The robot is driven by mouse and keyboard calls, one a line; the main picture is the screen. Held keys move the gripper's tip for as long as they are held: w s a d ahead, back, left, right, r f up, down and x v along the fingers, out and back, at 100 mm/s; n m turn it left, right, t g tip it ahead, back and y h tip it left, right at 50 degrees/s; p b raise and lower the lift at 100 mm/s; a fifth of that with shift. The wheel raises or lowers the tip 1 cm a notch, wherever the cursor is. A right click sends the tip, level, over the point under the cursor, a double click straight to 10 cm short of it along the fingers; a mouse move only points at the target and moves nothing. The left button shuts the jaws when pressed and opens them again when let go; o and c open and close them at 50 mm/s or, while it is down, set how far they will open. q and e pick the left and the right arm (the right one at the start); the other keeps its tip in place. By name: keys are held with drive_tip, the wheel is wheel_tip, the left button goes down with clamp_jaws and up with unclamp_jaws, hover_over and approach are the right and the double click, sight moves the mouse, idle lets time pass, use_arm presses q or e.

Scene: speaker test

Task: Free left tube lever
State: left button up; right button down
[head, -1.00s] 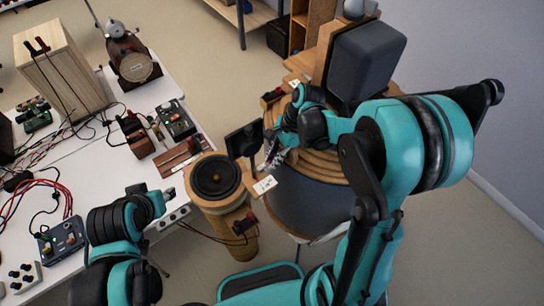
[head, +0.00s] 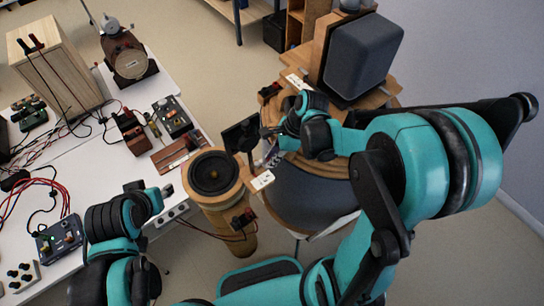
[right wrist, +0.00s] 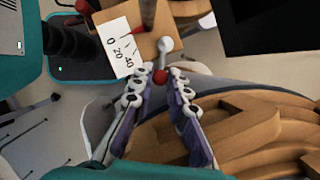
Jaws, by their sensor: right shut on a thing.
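A wooden tube (head: 230,232) with a black speaker cone (head: 213,172) on top stands beside the white table's right edge. A white scale card (head: 262,181) is at its upper right side; the right wrist view shows the card (right wrist: 118,48) marked 0, 20 and 40. My right gripper (right wrist: 161,80) is shut on a small lever with a red ball (right wrist: 160,77) between its fingertips and a grey round knob (right wrist: 165,44) just beyond. In the head view my right gripper (head: 272,153) is small, beside the card. My left gripper (head: 158,199) is over the table's edge, its fingers unclear.
A large round wooden cabinet (head: 310,195) with a dark grey side stands right of the tube, close under my right arm. A dark box speaker (head: 362,57) is behind it. The white table (head: 105,180) carries boxes, instruments and loose cables.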

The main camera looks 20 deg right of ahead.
drive_tip(key=c, duration=1.5)
unclamp_jaws()
drive_tip(key=shift+r, duration=0.1)
drive_tip(key=v, duration=1.1)
drive_tip(key=shift+s+d+r, duration=0.1)
drive_tip(key=shift+d+r, duration=0.05)
drive_tip(key=shift+r, duration=0.2)
